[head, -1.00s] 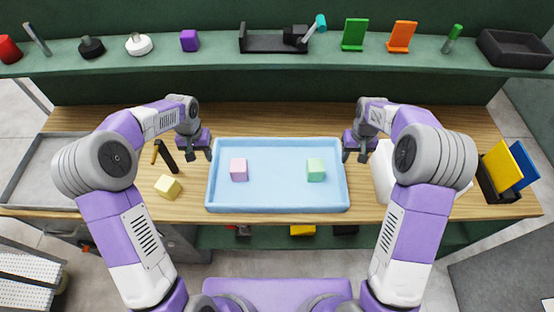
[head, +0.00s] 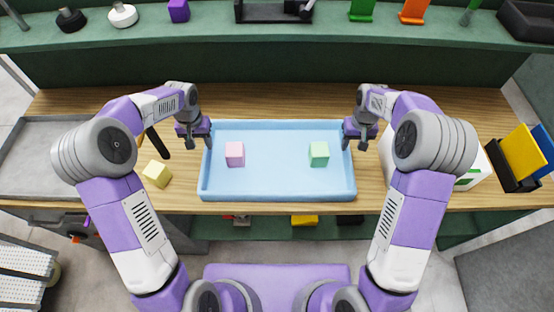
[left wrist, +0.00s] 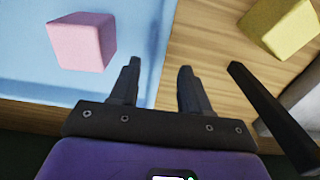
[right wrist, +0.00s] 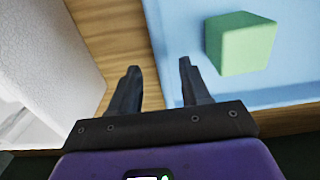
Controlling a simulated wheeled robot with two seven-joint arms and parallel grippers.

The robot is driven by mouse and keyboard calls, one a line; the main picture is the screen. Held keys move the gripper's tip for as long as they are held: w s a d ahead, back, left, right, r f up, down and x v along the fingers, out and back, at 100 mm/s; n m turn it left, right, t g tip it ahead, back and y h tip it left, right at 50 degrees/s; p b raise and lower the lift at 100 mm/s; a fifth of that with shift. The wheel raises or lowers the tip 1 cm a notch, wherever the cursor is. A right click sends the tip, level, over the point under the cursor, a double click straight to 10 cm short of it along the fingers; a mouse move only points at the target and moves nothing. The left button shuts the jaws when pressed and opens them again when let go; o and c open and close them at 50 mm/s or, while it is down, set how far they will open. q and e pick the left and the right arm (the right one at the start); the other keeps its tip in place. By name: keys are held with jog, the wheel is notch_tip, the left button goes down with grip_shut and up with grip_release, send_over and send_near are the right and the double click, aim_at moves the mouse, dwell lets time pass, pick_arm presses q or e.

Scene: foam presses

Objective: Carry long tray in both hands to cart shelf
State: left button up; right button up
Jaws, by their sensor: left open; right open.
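The long light-blue tray (head: 278,186) lies on the wooden workbench in the head view. A pink block (head: 235,153) sits in its left part and a green block (head: 319,153) in its right part. My left gripper (head: 201,142) is open at the tray's left end; in the left wrist view its fingers (left wrist: 158,75) point down with the tray's edge between or just below them. My right gripper (head: 354,142) is open at the right end; in the right wrist view its fingers (right wrist: 157,75) are over the tray's right edge. Whether the fingers touch the tray, I cannot tell. The cart shelf cannot be made out.
A yellow block (head: 157,174) and a black-handled tool (head: 157,142) lie left of the tray. A grey tray (head: 40,185) is at the far left. A white object (head: 478,165) and a black holder with yellow and blue plates (head: 510,177) stand at the right. A green shelf (head: 215,35) runs behind.

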aim_at(205, 153)
pick_arm(q)
notch_tip(205, 153, down, 8)
jog(key=shift+r, duration=0.2)
pick_arm(e)
notch_tip(205, 153, down, 8)
jog(key=shift+r, duration=0.25)
pick_arm(q)
grip_shut()
pick_arm(e)
grip_shut()
